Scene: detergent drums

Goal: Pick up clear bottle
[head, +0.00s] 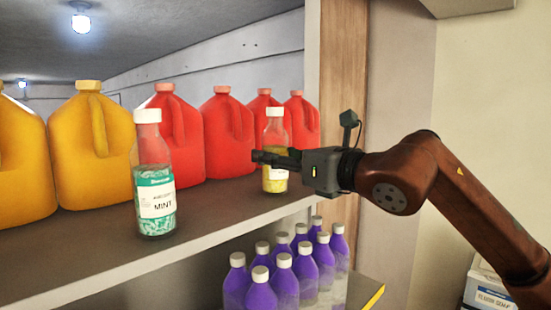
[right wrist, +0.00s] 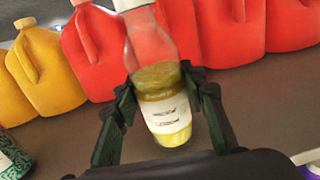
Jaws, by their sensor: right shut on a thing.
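A clear bottle (head: 276,135) with a white cap, a pale label and yellow contents is upright at the right end of the shelf in the head view. In the right wrist view the bottle (right wrist: 165,110) sits between the two fingers. My right gripper (head: 270,160) comes in from the right and is shut on the bottle's body. A second clear bottle (head: 155,180) with green contents and a "MINT" label stands to the left, apart from the gripper. I cannot tell if the held bottle touches the shelf. My left gripper is not in view.
Red jugs (head: 180,130) and yellow jugs (head: 95,150) stand in a row behind the bottles on the shelf (head: 80,250). A wooden post (head: 340,60) is at the shelf's right end. Several purple bottles (head: 285,280) stand below the shelf. A white box (head: 488,285) is at lower right.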

